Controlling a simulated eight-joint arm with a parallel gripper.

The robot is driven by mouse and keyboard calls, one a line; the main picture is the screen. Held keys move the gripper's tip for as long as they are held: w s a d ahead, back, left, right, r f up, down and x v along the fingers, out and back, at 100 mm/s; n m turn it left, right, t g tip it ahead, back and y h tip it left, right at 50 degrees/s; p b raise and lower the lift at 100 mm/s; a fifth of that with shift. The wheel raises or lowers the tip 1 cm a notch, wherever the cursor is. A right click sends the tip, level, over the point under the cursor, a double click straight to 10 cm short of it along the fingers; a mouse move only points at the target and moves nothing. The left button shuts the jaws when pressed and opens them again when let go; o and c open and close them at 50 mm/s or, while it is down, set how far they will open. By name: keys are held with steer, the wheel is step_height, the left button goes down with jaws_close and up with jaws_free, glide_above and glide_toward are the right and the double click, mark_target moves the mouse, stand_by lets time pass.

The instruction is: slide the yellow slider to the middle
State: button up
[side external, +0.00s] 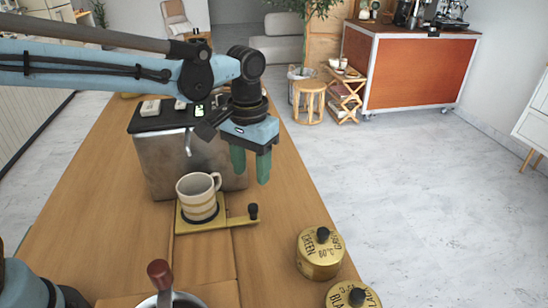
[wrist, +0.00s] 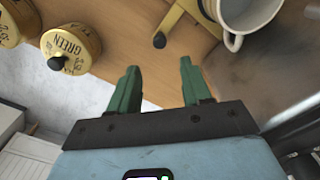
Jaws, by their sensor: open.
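The yellow slider (side external: 237,221) is a flat brass-coloured piece with an upright black knob (side external: 253,208) at its right end. It lies at the front of the grey metal machine (side external: 162,170). A striped cream mug (side external: 197,198) stands at its left part and hides some of it. The slider (wrist: 174,17), its knob (wrist: 159,40) and the mug (wrist: 246,14) also show in the wrist view. My gripper (side external: 250,172) points down with green fingers apart and empty, above and behind the knob. In the wrist view my gripper (wrist: 158,78) is open, with the knob beyond the fingertips.
Yellow tins marked GREEN (side external: 319,256) and BLACK (side external: 352,295) stand near the counter's right edge. A metal vessel with a dark red handle (side external: 160,274) is at the front. The wooden counter (side external: 270,250) is bare between the slider and the tins.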

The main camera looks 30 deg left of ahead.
mark_target(253, 205)
step_height(253, 205, down, 11)
steer(key=shift+r, duration=0.1)
stand_by(0.3)
jaws_close()
stand_by(0.4)
